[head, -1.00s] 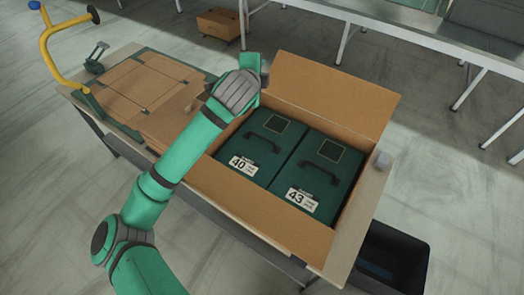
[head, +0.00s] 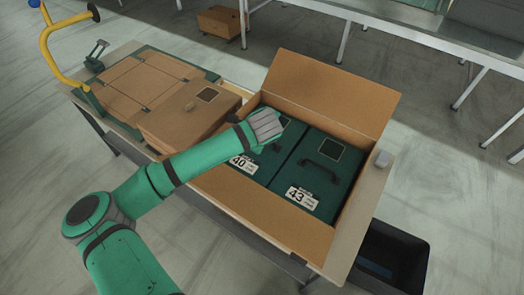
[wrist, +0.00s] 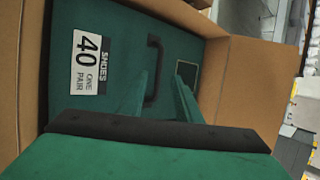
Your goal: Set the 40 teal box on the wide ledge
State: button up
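The teal 40 box (head: 247,172) lies in the left half of an open cardboard carton (head: 290,232), beside the teal 43 box (head: 318,178). My gripper (head: 272,140) is over the 40 box and hides part of its lid and handle. In the wrist view the 40 box (wrist: 118,28) shows its label and dark handle (wrist: 153,70). My gripper's two fingers (wrist: 168,85) reach down near the handle with a gap between them. They look open; whether they touch the handle I cannot tell. I cannot tell which surface is the wide ledge.
A closed brown box (head: 185,115) stands left of the carton on the same table. A yellow bent post (head: 48,50) rises at the far left. A dark bin (head: 390,262) is below at the right. A long grey bench (head: 400,35) runs across the back. The carton's flap stands up behind.

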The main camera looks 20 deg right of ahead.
jog(key=shift+x, duration=2.3)
jog(key=shift+s+f, duration=0.1)
jog(key=shift+s, duration=0.1)
grip_shut()
jog(key=shift+d, duration=0.1)
jog(key=shift+s, duration=0.1)
